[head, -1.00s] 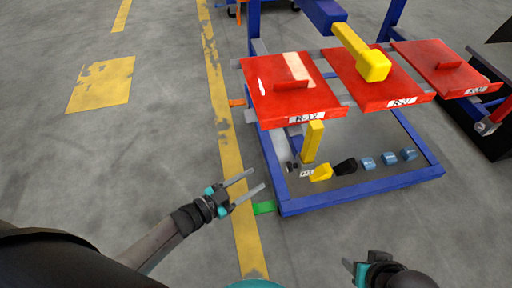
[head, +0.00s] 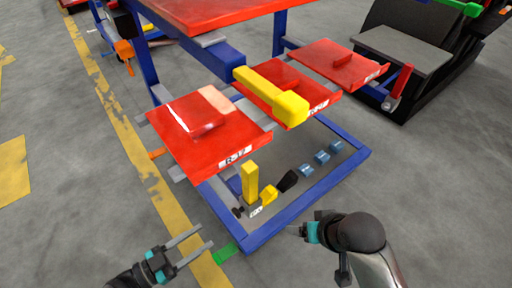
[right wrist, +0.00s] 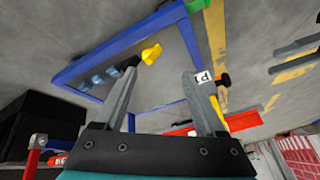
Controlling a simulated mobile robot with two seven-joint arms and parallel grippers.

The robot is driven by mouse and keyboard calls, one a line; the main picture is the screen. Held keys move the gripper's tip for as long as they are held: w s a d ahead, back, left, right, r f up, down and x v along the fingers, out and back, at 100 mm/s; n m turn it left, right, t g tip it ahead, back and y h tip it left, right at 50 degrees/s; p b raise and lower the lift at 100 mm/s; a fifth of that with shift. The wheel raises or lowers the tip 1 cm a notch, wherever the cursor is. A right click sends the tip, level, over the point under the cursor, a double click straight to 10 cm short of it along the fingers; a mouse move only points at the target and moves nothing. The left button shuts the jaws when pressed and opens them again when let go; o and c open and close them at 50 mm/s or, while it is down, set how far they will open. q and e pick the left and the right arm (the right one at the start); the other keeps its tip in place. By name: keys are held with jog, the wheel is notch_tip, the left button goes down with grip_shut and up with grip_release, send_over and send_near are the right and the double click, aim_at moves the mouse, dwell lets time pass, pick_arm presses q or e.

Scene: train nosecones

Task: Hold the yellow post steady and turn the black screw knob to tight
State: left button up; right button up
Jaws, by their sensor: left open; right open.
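A yellow handle (head: 252,194), a black one (head: 288,180) and blue ones line the blue frame (head: 300,209). Red panels (head: 205,140) and a thick yellow bar (head: 275,95) overhang them. A green tab (head: 225,253) juts out in front. Floor at the left is open.

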aim_at(253, 164)
jog(key=w+a+r+m+y, duration=0.2)
jog(key=w+r, duration=0.3)
jog(key=w, duration=0.2)
jog(key=w+a+r+m+y, duration=0.2)
jog(key=w+r, duration=0.2)
jog(key=w, duration=0.3)
jog(key=a+r+m+g, duration=0.2)
jog(key=s+a+r+m+g+h, duration=0.1)
jog(key=a+r+m+g, duration=0.1)
jog(key=m+g, duration=0.1)
jog(key=s+a+r+m+g+h, duration=0.1)
jog(key=a+r+m+g, duration=0.1)
jog(key=shift+a+r+g, duration=0.25)
jog(key=shift+r+g, duration=0.05)
jog(key=shift+r, duration=0.05)
jog(key=shift+s+f+h, duration=0.1)
jog(key=shift+f+h, duration=0.05)
jog(key=shift+h, duration=0.15)
jog(key=shift+x, duration=3.55)
jog(key=shift+c, duration=0.4)
grip_shut()
